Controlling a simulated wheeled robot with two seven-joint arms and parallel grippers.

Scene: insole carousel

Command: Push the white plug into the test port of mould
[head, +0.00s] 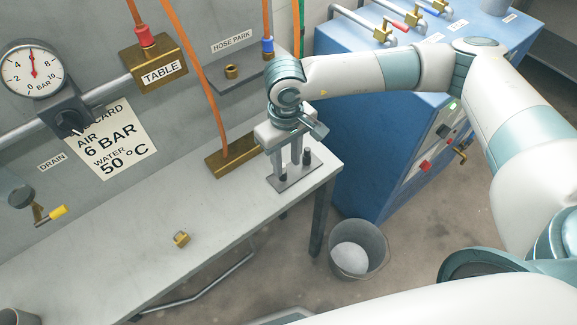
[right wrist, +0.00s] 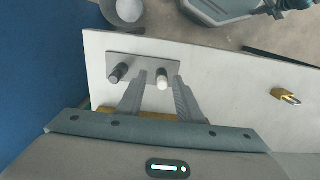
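The white plug (right wrist: 162,83) stands upright on a small grey plate (right wrist: 142,60) at the bench's right end, beside a black plug (right wrist: 118,72). My right gripper (right wrist: 160,76) points down over the plate with its fingers apart. The white plug shows between the fingers, with gaps visible on both sides. In the head view my right gripper (head: 290,165) is above the plate (head: 302,178) and hides the white plug; a dark plug (head: 307,156) shows beside it. I cannot identify the mould or its test port. My left gripper is not in view.
A brass block (head: 215,168) with an orange hose stands behind the gripper. A blue cabinet (head: 345,150) and a bucket (head: 357,250) stand to the right.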

